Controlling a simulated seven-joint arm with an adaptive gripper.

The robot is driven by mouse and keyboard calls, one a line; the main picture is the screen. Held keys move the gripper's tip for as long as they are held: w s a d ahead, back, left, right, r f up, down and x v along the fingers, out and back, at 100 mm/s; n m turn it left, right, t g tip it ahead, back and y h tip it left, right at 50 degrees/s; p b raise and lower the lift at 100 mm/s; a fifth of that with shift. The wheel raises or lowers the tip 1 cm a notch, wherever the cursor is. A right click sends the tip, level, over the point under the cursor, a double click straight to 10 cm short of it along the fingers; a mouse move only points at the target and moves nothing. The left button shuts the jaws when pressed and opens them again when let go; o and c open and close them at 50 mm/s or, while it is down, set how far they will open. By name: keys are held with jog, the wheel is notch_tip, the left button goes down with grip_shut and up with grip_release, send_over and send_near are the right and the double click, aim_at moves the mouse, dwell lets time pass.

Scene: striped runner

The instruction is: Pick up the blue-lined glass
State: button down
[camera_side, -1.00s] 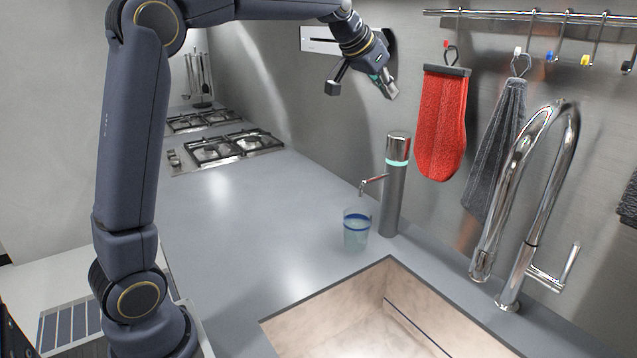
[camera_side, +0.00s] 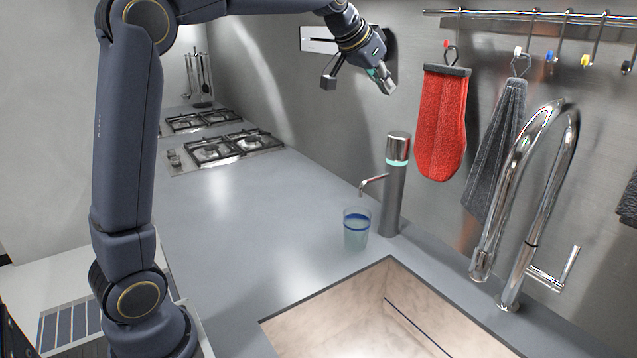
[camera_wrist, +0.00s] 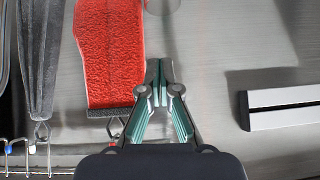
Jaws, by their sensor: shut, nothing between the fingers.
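The blue-lined glass (camera_side: 356,228) stands upright on the grey counter in the side view, clear with a blue band near its rim. It stands just left of the metal dispenser (camera_side: 394,185), close to the sink's corner. My gripper (camera_side: 387,86) is high above the counter near the back wall, well above the glass and apart from it. In the wrist view my gripper (camera_wrist: 159,66) is shut with its fingertips together and nothing between them.
A red mitt (camera_side: 441,122) and a grey cloth (camera_side: 496,150) hang from the wall rail. A chrome faucet (camera_side: 510,190) rises behind the sink (camera_side: 330,297). Gas burners (camera_side: 222,148) lie at the far end. The counter left of the glass is clear.

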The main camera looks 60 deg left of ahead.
jog(key=c, duration=1.9)
grip_release()
jog(key=o, duration=1.9)
jog(key=s+f+m+g+y, duration=0.3)
jog(key=f+m, duration=0.6)
jog(key=m, duration=0.8)
jog(key=m+g, duration=0.3)
jog(key=m, duration=0.7)
send_near(357, 218)
jog(key=s+f, duration=0.1)
jog(key=f, duration=0.1)
jog(key=shift+d+x, duration=0.15)
jog(key=shift+x, duration=0.75)
jog(key=shift+d+x, duration=0.15)
jog(key=shift+x, duration=0.75)
jog(key=shift+d+x, duration=0.2)
jog(key=shift+x, duration=0.7)
